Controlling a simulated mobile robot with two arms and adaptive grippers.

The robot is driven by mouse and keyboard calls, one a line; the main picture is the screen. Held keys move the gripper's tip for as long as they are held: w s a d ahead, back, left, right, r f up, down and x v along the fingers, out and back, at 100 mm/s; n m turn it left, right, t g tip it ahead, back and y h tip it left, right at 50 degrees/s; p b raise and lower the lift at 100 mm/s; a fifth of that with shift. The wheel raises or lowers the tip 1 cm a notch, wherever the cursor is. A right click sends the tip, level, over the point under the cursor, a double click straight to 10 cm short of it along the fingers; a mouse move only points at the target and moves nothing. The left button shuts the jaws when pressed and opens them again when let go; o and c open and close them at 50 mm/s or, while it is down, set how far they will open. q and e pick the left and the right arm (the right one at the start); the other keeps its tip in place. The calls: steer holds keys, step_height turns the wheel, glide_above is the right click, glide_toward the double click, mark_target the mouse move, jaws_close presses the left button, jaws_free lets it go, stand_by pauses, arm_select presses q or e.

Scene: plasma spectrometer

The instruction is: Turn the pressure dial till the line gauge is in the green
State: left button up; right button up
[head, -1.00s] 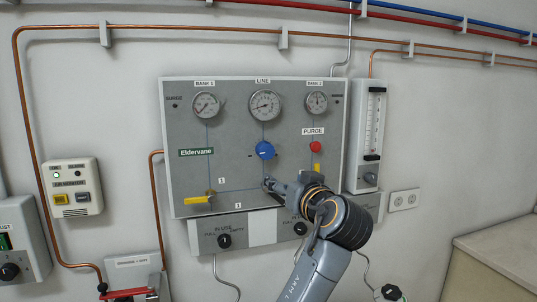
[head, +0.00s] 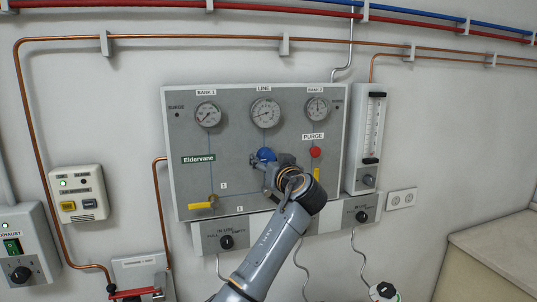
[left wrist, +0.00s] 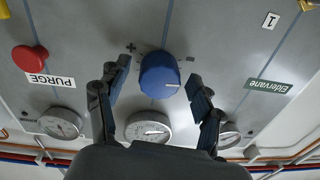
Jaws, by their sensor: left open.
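The blue pressure dial (head: 265,154) is on the grey panel below the line gauge (head: 265,112). In the left wrist view, which is upside down, the dial (left wrist: 159,75) has a pale mark on its face. My left gripper (head: 268,165) is at the dial, partly covering it in the head view. In the wrist view the open fingers of this gripper (left wrist: 158,77) stand on either side of the dial, with gaps showing. The line gauge (left wrist: 148,127) shows partly behind the gripper; its needle and any green band are too small to read. My right gripper is not in view.
The red purge button (head: 315,152) is right of the dial, with a yellow handle (head: 316,174) below it. Another yellow valve handle (head: 201,205) is at the panel's lower left. A flow tube (head: 374,125) stands right of the panel.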

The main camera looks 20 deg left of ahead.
arm_select(q)
steer(key=shift+w+a, duration=0.1)
steer(key=shift+w, duration=0.05)
steer(key=c, duration=1.1)
steer(key=shift+c, duration=0.2)
